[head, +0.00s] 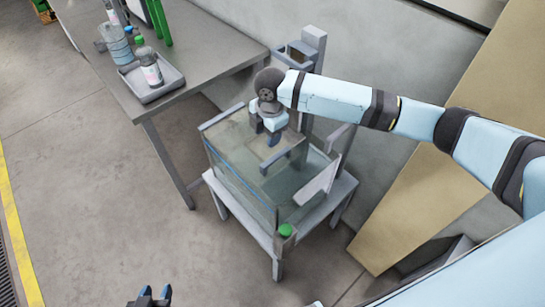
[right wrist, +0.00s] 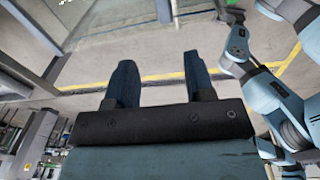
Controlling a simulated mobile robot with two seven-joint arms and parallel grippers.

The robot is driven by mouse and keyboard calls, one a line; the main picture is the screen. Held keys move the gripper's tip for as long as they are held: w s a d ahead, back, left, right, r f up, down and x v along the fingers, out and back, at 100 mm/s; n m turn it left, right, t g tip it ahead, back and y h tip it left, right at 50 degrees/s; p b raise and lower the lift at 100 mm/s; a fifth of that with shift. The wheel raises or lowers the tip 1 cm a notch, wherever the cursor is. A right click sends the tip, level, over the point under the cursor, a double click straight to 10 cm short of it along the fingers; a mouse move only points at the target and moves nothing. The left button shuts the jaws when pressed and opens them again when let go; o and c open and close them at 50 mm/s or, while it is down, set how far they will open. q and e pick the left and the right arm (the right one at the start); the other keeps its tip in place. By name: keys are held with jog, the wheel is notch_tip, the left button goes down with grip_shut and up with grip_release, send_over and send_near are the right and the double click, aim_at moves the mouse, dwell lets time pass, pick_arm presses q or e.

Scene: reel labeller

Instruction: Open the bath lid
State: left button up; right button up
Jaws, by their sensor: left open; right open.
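The bath (head: 240,190) is a clear, glass-like tank on a grey stand in the head view. Its see-through lid (head: 232,140) appears to lie flat over the top, with a grey bar handle (head: 284,158) on it. My right gripper (head: 271,134) is over the lid, close to the handle, pointing down. It is open; whether it touches the handle I cannot tell. In the right wrist view its two dark fingers (right wrist: 158,80) stand apart with nothing between them. My left gripper (head: 150,298) is open and empty at the bottom edge, away from the bath.
A grey table (head: 205,45) at upper left holds a tray (head: 165,88) with a bottle. A grey post (head: 312,50) stands behind the bath. A green button (head: 286,230) is at the stand's front corner. A tan board (head: 440,150) leans at right. The left floor is clear.

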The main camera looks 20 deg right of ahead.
aim_at(273, 158)
jog(key=shift+h, duration=0.4)
jog(key=f, duration=0.4)
jog(key=d+f, duration=0.1)
jog(key=f, duration=0.3)
jog(key=d+f+p, duration=0.1)
jog(key=f, duration=0.3)
jog(key=shift+w+f, duration=0.15)
jog(key=shift+w, duration=0.2)
grip_shut()
